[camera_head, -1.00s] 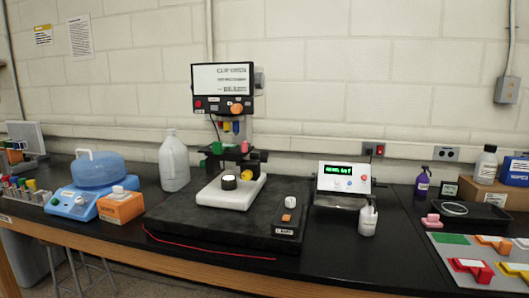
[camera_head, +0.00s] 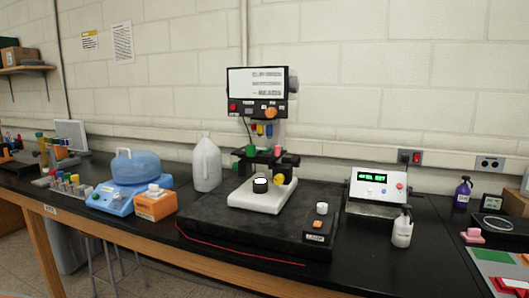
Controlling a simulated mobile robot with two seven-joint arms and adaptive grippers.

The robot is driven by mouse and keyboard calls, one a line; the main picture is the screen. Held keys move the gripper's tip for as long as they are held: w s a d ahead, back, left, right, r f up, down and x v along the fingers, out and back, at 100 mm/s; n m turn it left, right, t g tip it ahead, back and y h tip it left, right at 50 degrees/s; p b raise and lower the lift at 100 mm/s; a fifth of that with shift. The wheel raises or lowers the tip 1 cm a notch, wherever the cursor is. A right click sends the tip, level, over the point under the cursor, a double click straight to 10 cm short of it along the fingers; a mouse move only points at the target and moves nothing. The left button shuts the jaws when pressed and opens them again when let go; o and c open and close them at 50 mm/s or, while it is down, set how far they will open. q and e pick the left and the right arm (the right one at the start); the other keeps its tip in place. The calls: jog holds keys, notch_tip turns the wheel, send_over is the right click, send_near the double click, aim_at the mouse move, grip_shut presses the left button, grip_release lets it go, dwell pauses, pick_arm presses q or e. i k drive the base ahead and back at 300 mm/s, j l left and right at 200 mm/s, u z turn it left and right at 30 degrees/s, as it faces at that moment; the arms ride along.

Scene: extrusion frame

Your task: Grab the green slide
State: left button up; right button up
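A flat green rectangular piece (camera_head: 492,256) lies on a pale board (camera_head: 484,272) at the right edge, beside red pieces. A small green block (camera_head: 250,150) also shows on the dark stage of the instrument with a screen (camera_head: 257,92) in the middle of the bench. I cannot tell from this view which of the two is the slide. Neither of my grippers shows in the head view.
The instrument's white base (camera_head: 262,195) stands on a black slab (camera_head: 200,215). A white meter (camera_head: 378,189), a white bottle (camera_head: 402,230) and a purple bottle (camera_head: 462,194) stand to its right. A blue container (camera_head: 128,168) and an orange box (camera_head: 155,205) stand left. The front-right bench is mostly clear.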

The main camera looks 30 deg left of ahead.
aim_at(252, 150)
jog(key=j+u, duration=0.15)
jog(key=u, duration=1)
